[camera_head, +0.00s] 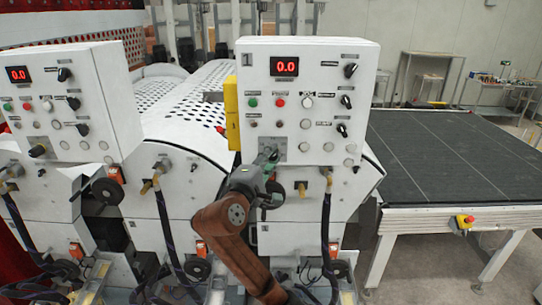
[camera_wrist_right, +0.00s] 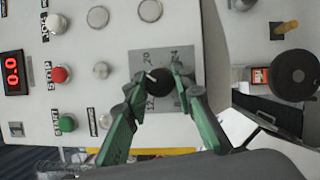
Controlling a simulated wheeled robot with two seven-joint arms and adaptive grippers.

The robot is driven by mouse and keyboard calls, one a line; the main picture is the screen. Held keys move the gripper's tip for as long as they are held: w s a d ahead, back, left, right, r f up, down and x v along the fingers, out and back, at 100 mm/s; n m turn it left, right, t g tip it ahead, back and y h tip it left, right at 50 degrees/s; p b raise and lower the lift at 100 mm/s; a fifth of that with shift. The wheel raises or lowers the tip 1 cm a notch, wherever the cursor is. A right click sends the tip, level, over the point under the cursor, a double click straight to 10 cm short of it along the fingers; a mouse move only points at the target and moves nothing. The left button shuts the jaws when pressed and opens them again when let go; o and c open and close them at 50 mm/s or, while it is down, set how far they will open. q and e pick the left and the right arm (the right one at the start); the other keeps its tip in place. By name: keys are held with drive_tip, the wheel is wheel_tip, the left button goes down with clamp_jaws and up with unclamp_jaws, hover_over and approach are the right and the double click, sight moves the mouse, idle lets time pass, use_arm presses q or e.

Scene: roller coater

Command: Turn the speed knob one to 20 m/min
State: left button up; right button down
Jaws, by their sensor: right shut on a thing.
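The right control panel (camera_head: 320,110) is marked 1, and its red display (camera_head: 286,66) reads 0.0. My right gripper (camera_head: 268,158) is at the panel's lower left and mostly hides the knob there. In the right wrist view, the black speed knob (camera_wrist_right: 160,96) sits on a grey scale plate (camera_wrist_right: 186,103) with printed numbers, one of which looks like 20. A white pointer mark shows at the knob's upper-left edge. The green fingers of my right gripper (camera_wrist_right: 159,78) are closed on either side of the knob. My left gripper is not in view.
A green button (camera_wrist_right: 67,124) and a red button (camera_wrist_right: 60,74) are near the gripper on the panel. A second panel (camera_head: 100,110) stands at the left, also reading 0.0. A yellow block (camera_head: 231,112) is on the right panel's left side. A dark conveyor (camera_head: 460,150) extends right.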

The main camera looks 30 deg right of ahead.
drive_tip(key=shift+m+g+y+p, duration=0.4)
drive_tip(key=shift+m+y+p, duration=0.15)
drive_tip(key=shift+m, duration=1.25)
drive_tip(key=c, duration=1.6)
unclamp_jaws()
drive_tip(key=v, duration=1.2)
drive_tip(key=shift+r, duration=0.2)
